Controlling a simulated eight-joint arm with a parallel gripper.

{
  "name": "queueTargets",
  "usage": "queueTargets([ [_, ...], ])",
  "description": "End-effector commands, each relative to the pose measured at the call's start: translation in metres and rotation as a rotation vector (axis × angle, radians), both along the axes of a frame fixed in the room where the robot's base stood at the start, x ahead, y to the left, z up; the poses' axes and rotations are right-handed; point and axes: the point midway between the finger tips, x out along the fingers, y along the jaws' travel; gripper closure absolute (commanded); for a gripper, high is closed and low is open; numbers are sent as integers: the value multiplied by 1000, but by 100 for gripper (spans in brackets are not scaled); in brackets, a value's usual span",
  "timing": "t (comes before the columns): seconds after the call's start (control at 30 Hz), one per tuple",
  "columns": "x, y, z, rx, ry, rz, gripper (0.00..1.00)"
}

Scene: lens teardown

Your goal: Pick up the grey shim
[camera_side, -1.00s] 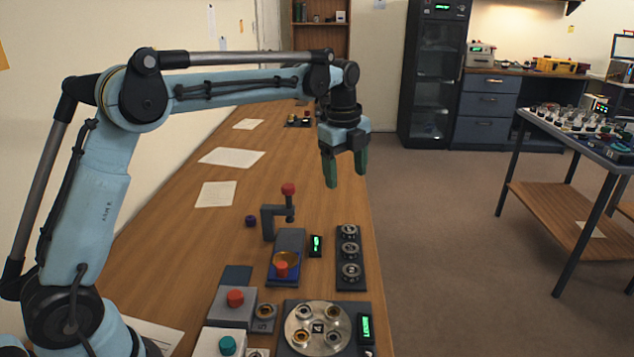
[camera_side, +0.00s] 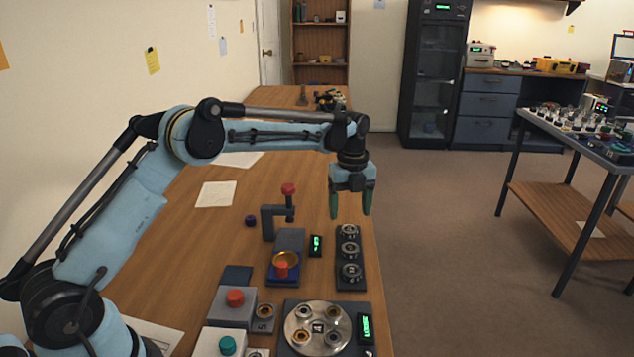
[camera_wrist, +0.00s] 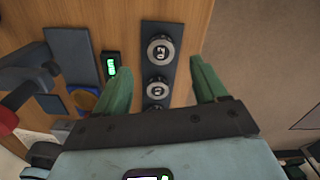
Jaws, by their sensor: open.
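My gripper (camera_side: 351,212) is open and empty, its two green fingers pointing down above the far end of a dark rack (camera_side: 350,285). The rack holds three round grey metallic pieces in a row: far (camera_side: 349,231), middle (camera_side: 350,249) and near (camera_side: 351,271). I cannot tell which piece, if any, is the grey shim. In the wrist view the rack (camera_wrist: 178,32) runs between the open fingers (camera_wrist: 161,66). Two of the round pieces show there, one (camera_wrist: 160,50) and another (camera_wrist: 156,88); a third is mostly hidden by my gripper.
A round plate with several rings (camera_side: 318,341) is nearer. The table's right edge is close to the rack.

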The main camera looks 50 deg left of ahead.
Motion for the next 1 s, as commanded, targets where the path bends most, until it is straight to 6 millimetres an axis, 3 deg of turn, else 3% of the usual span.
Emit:
queueTargets([
  [0.4, 1, -1, -49, 0, 0, 1, 28],
  [0.7, 1, -1, -52, 0, 0, 1, 30],
  [1.0, 1, -1, -52, 0, 0, 1, 76],
])
